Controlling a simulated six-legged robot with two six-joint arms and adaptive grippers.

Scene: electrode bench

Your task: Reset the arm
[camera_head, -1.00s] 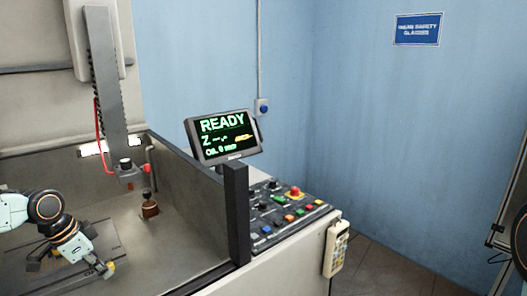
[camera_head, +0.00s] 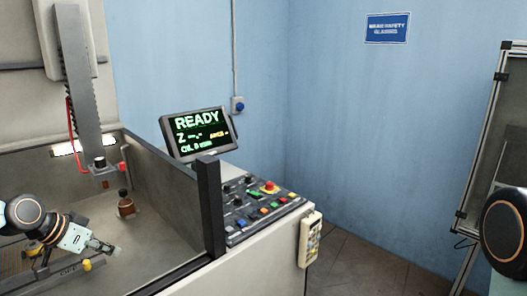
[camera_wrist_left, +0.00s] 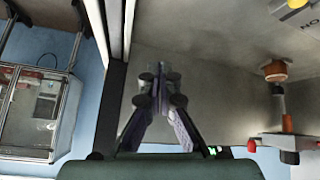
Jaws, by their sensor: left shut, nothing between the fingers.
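My left arm comes in from the left in the head view, inside the machine's tank. Its gripper (camera_head: 112,249) is shut and empty, pointing right above the tank floor, near the inner side wall. In the left wrist view the shut fingers (camera_wrist_left: 161,86) meet at their tips with nothing between them. A small brown fitting with a dark knob (camera_head: 126,203) stands on the tank floor beyond the gripper. The machine head (camera_head: 80,80) hangs above it with a red cable. My right gripper does not show; a dark round arm joint of mine is at the right edge.
The tank wall (camera_head: 170,200) with a dark post (camera_head: 211,205) stands right of the gripper. Beyond it are a screen reading READY (camera_head: 197,133), a button panel (camera_head: 258,205) and a handset (camera_head: 310,240). A framed clear cabinet (camera_head: 490,130) stands at the right.

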